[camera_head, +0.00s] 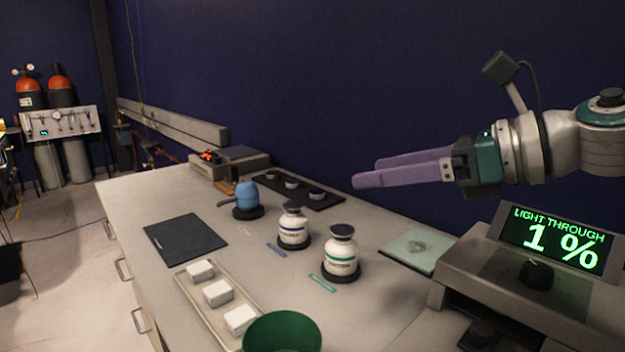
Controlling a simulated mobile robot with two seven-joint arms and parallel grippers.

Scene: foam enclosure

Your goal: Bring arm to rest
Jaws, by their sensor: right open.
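My right gripper (358,172) reaches in from the right and hangs above the back right part of the workbench (150,195). Its two long purple fingers point left and are apart, with nothing between them. The fingers are in the air, clear of the bench and the objects on it. My left gripper is not in view.
On the bench stand two white jars (341,252), a blue bottle (246,195), a tray (250,297) of white blocks, a green bowl (284,333), a dark mat (185,238) and a pale green pad (419,250). A display device (470,280) reading "LIGHT THROUGH 1 %" stands below my right arm.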

